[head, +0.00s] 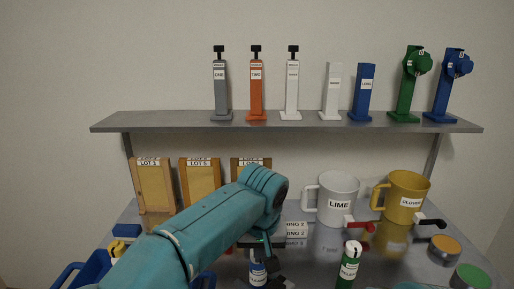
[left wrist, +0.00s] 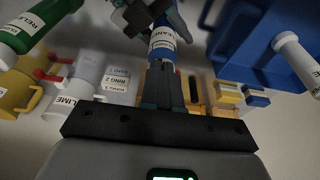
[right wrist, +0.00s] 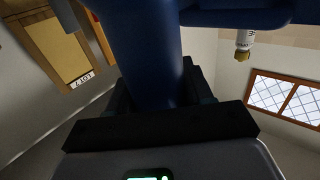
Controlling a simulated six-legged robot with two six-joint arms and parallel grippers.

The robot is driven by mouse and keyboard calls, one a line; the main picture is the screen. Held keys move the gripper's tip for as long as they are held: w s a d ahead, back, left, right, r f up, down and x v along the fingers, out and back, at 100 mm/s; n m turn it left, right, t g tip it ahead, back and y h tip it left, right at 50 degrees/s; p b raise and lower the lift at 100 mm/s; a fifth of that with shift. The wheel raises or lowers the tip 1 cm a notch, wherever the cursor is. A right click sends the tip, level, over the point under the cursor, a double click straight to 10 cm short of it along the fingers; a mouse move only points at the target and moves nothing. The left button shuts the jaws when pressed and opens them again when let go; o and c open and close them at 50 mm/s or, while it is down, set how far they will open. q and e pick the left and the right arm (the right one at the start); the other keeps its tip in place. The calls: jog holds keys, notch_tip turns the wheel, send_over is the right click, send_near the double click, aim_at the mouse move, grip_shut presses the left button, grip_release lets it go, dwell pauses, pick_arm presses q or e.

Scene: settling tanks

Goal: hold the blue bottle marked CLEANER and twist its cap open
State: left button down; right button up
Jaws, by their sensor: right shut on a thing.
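The blue bottle (head: 258,271) with a white label stands below my left gripper (head: 263,250) in the head view, partly hidden. In the left wrist view the bottle (left wrist: 162,40) shows its label, partly readable as CLEANER. My left gripper (left wrist: 165,88) has its fingers at the bottle's cap end; the cap is mostly hidden, and I cannot tell whether they grip it. My right gripper (head: 279,283) is shut on the bottle's body; in the right wrist view the blue body (right wrist: 148,50) fills the space between its fingers.
A green bottle (head: 348,265) stands to the right. The LIME mug (head: 337,190) and yellow mug (head: 402,187) stand behind it, with red- and black-handled items in front. A blue bin (head: 72,276) is at left. A shelf (head: 180,122) with several taps and handles runs above.

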pick_arm(q)
jog(key=shift+w+d, duration=0.1)
jog(key=shift+d, duration=0.1)
dwell(0.5)
jog(key=w+v, duration=0.1)
jog(key=v, duration=0.4)
jog(key=shift+s+r, duration=0.3)
jog(key=shift+r, duration=0.25)
jog(key=shift+d, duration=0.1)
